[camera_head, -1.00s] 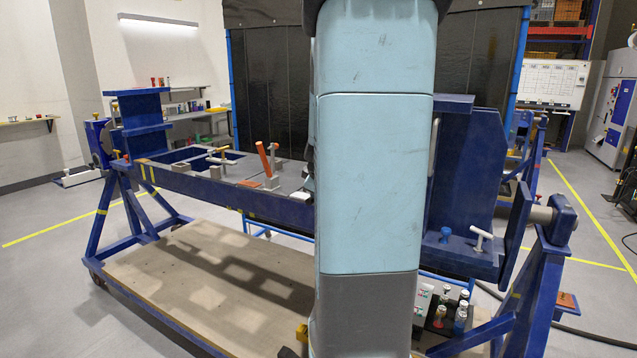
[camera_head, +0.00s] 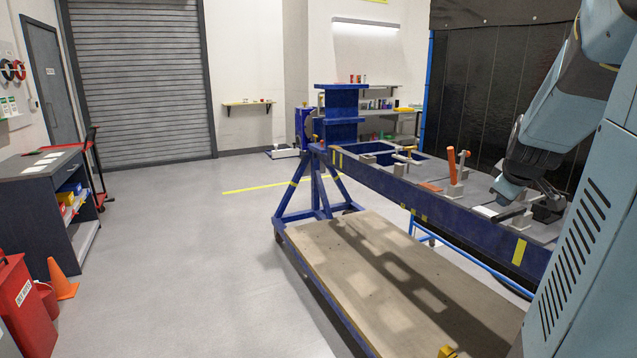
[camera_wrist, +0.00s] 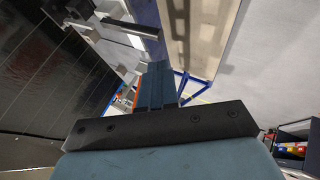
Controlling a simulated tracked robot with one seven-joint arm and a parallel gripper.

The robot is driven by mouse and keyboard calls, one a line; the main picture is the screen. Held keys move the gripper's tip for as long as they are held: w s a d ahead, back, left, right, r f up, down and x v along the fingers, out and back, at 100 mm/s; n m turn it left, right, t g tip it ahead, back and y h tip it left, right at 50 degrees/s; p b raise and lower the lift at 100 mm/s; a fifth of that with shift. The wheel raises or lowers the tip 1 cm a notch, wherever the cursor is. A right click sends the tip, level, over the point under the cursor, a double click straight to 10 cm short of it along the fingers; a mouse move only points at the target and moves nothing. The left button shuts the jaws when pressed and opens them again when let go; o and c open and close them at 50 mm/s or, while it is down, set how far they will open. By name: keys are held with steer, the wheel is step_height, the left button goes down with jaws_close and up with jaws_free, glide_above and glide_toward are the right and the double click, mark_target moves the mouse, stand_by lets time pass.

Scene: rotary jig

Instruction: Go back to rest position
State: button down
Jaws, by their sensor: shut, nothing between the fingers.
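My gripper (camera_wrist: 156,82) shows at the middle of the wrist view, its two blue-grey fingers together with nothing between them. In the head view my arm reaches in from the right, with its end low over the right part of the blue rotary jig's beam (camera_head: 437,206). I cannot tell there whether it touches the jig. An orange-handled toggle clamp (camera_head: 453,167) stands on the jig just left of my arm's end. A clamp with a metal rod (camera_wrist: 130,28) shows in the wrist view, beside and beyond the fingers.
A wooden platform (camera_head: 372,285) lies under the jig. Open grey floor (camera_head: 200,240) stretches to its left. A dark workbench (camera_head: 40,200), an orange cone (camera_head: 62,280) and a red bin (camera_head: 22,310) stand at the far left. A black curtain (camera_head: 480,90) hangs behind the jig.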

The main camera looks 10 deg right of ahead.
steer(key=s+a+r+m+y, duration=0.1)
steer(key=s+a+r+y, duration=0.15)
steer(key=a, duration=0.85)
steer(key=s+a+m+g+y, duration=0.1)
steer(key=s+a+m, duration=0.3)
steer(key=s+a, duration=1)
steer(key=shift+s+a+f+g, duration=0.3)
steer(key=shift+a+f, duration=0.05)
steer(key=shift+a, duration=0.6)
steer(key=shift+y, duration=0.25)
